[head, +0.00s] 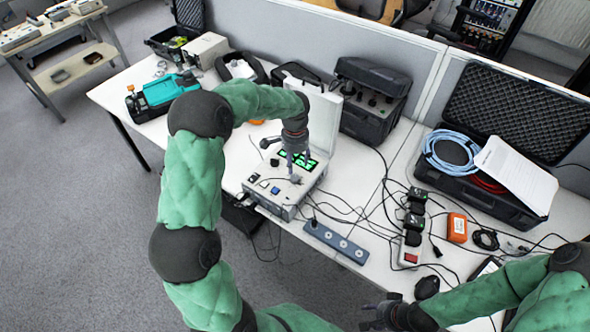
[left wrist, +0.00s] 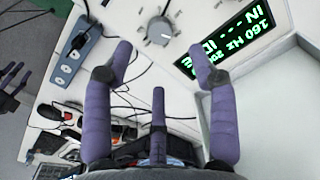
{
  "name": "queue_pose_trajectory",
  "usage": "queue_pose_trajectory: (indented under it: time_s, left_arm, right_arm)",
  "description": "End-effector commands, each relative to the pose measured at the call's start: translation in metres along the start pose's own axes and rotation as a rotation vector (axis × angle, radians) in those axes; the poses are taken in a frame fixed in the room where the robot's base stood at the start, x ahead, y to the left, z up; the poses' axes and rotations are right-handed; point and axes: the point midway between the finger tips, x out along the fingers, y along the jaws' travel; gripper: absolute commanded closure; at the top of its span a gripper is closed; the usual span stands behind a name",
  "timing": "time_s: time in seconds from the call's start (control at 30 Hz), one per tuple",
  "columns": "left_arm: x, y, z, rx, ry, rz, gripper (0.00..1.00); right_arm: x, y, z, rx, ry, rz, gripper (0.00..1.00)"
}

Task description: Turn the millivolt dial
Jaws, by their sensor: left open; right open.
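The calibrator (head: 284,200) is a light grey box with its lid up, standing on the white table. Its green-lit display (head: 298,158) also shows in the left wrist view (left wrist: 225,40), reading 160 Hz. A round grey dial (left wrist: 160,31) sits beside the display on the panel; I cannot read its label. My left gripper (head: 296,164) is over the panel near the display; in the left wrist view its purple fingers (left wrist: 145,62) are spread, with nothing between them and the dial just beyond the tips. My right gripper (head: 375,316) is open and empty at the bottom, off the table's front edge.
A grey power strip (head: 336,241) lies in front of the calibrator, with cables around it. A black case with a blue cable coil (head: 452,152) stands at the right. An orange box (head: 457,228) lies near the middle right. A teal tool (head: 168,90) lies at the left.

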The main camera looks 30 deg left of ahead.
Motion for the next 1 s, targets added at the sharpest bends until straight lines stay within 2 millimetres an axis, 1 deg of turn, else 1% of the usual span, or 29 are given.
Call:
queue_pose_trajectory:
  time_s: [0.03, 0.1, 0.2, 0.3, 0.43, 1.0]
  left_arm:
    - [-0.009, 0.000, 0.000, 0.001, 0.002, -0.001, 0.42]
    - [-0.019, 0.000, 0.000, 0.000, 0.001, 0.000, 0.42]
    - [-0.030, 0.000, 0.000, -0.001, 0.001, 0.000, 0.42]
    - [-0.036, 0.000, 0.000, 0.000, -0.001, 0.001, 0.42]
    - [-0.039, 0.001, 0.000, 0.000, -0.001, 0.001, 0.42]
    - [-0.038, 0.001, 0.000, 0.000, -0.001, 0.002, 0.42]
  right_arm:
    - [0.000, 0.000, 0.000, 0.000, 0.000, 0.000, 0.55]
    - [0.000, 0.000, 0.000, 0.000, 0.000, 0.000, 0.55]
    - [0.000, 0.000, 0.000, 0.000, 0.000, 0.000, 0.55]
    - [0.000, 0.000, 0.000, 0.000, 0.000, 0.000, 0.55]
    - [0.000, 0.000, 0.000, 0.000, 0.000, 0.000, 0.55]
    - [0.000, 0.000, 0.000, 0.000, 0.000, 0.000, 0.55]
